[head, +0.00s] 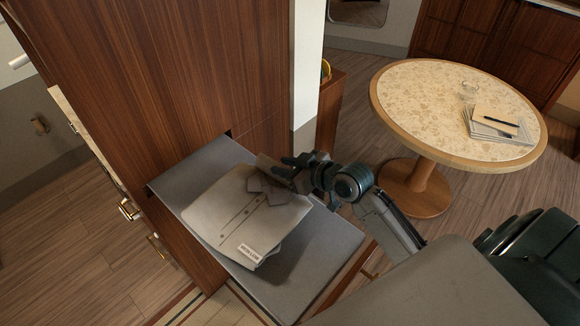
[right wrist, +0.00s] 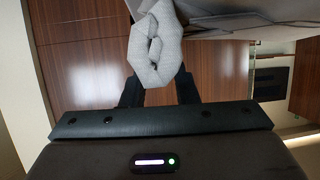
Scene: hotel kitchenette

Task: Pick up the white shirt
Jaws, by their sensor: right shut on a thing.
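The white shirt (head: 235,212) is folded, with a button front and a small printed label near its lower edge. It lies on a grey-topped bench or shelf (head: 325,236) beside the wood cabinet. My right gripper (head: 279,172) reaches in from the right and is shut on the shirt's upper right part, where the cloth is bunched up. In the right wrist view a pale fold of the shirt (right wrist: 155,50) stands pinched between the dark fingers (right wrist: 158,88). Most of the shirt still appears to rest on the grey surface. My left gripper is not in view.
A tall wood cabinet (head: 190,70) rises directly behind the bench, and a white wall edge (head: 306,60) stands beside it. Wood floor lies between.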

